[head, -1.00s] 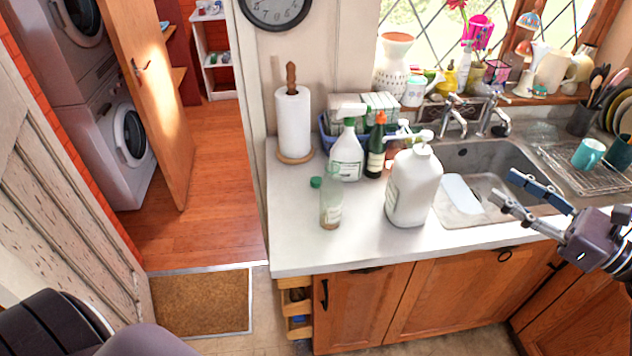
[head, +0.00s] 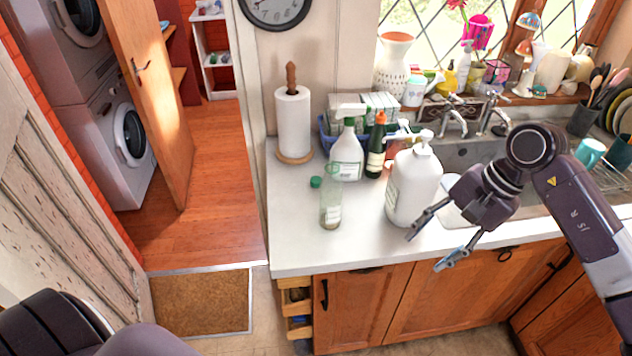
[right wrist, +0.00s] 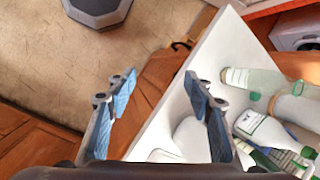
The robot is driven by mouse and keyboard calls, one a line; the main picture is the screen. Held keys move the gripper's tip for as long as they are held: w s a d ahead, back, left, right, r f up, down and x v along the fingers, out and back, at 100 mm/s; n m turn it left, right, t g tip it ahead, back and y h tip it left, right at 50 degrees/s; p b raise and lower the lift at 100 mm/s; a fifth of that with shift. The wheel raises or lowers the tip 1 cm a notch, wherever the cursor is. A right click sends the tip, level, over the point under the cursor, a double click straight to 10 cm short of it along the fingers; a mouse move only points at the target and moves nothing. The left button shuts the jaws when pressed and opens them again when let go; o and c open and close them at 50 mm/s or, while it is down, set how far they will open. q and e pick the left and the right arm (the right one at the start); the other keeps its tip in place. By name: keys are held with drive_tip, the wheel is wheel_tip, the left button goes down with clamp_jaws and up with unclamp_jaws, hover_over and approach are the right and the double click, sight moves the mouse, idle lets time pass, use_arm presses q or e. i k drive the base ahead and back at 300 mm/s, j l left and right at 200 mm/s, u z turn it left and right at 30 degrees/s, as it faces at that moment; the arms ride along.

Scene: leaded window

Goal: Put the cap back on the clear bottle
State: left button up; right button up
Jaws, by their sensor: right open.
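The clear bottle (head: 331,208) stands upright and uncapped near the front left of the white counter; it also shows in the right wrist view (right wrist: 238,77). A green cap (head: 316,182) lies on the counter just left of the bottle's upper part in the head view. My right gripper (head: 425,252) is open and empty, its fingers pointing left and down at the counter's front edge, right of the clear bottle and in front of the big white jug. Its two spread fingers show in the right wrist view (right wrist: 160,85). My left gripper is not in view.
A large white pump jug (head: 413,190) stands between the clear bottle and my right arm. A white spray bottle (head: 346,158), a dark green bottle (head: 376,150) and a paper towel roll (head: 293,122) stand behind. The counter's front left is free.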

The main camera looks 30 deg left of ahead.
sight(330, 184)
drive_tip(key=i+j, duration=0.15)
drive_tip(key=j, duration=0.25)
drive_tip(key=i+j, duration=0.15)
drive_tip(key=j, duration=0.2)
drive_tip(key=i+j, duration=0.15)
drive_tip(key=j, duration=0.25)
drive_tip(key=i+j, duration=0.15)
drive_tip(key=j, duration=0.25)
drive_tip(key=i+j, duration=0.15)
drive_tip(key=j, duration=0.2)
